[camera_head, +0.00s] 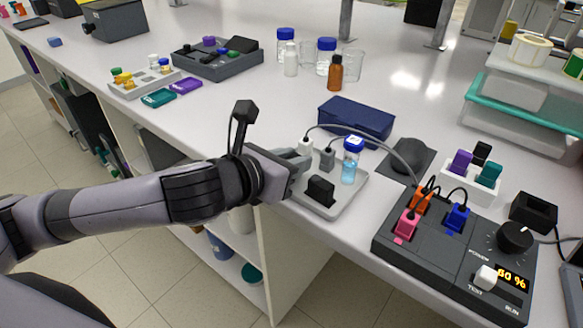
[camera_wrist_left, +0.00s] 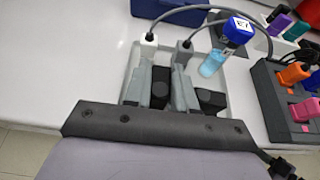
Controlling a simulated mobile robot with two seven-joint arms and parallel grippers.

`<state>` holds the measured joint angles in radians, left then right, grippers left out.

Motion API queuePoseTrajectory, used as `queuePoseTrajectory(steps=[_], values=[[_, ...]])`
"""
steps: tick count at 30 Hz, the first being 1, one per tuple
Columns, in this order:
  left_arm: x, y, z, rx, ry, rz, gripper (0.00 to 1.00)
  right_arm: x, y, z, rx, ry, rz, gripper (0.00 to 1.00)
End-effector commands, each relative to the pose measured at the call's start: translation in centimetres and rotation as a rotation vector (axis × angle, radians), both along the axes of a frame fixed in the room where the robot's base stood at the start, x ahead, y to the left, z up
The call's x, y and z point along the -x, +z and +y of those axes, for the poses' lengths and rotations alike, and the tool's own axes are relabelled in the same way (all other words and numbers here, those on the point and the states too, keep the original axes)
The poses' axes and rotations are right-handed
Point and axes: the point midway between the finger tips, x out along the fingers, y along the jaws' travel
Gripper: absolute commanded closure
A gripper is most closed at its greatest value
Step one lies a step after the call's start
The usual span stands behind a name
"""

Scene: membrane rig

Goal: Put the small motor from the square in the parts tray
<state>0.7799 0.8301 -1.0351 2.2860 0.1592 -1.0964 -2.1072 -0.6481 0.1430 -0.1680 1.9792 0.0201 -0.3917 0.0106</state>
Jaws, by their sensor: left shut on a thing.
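My left gripper (camera_head: 302,162) reaches in over the left part of a shallow light grey tray (camera_head: 335,206), which looks like the parts tray. In the left wrist view its fingers (camera_wrist_left: 162,76) are shut on a small black thing (camera_wrist_left: 160,94), which looks like the small motor. In the head view the fingers hide it. A second black block (camera_head: 320,190) sits on the tray, just right of the fingers; it also shows in the left wrist view (camera_wrist_left: 211,99). I cannot tell whether the held thing touches the tray. I cannot make out the square. My right gripper is out of view.
A white plug (camera_head: 305,146), a grey plug (camera_head: 327,158) and a blue-capped vial (camera_head: 350,165) stand at the tray's back. A cable arches to the dark control box (camera_head: 455,250) at right. A navy case (camera_head: 356,120) lies behind. The bench's front edge is close.

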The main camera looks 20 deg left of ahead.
Motion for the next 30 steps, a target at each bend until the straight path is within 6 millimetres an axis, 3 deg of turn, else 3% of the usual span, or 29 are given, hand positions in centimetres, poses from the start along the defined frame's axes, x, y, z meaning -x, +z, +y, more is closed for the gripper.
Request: queuePoseTrajectory(steps=[3,14,15,16,27,30], values=[[0.01,-0.95,-0.03,0.002,-0.001,0.000,1.00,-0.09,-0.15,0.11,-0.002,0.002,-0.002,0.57],[0.00,-1.24,-0.02,0.000,0.000,-0.001,1.00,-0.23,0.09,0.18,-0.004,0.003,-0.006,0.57],[0.00,-1.26,-0.02,0.000,0.000,0.000,0.69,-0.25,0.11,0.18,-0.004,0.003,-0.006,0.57],[0.00,-1.24,-0.02,0.000,0.000,-0.001,0.65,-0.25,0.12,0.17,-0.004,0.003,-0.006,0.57],[0.05,-0.72,-0.01,0.001,-0.001,-0.002,0.65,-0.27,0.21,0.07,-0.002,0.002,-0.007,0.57],[0.83,-0.48,0.32,0.000,-0.001,-0.001,0.65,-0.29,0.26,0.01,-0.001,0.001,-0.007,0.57]])
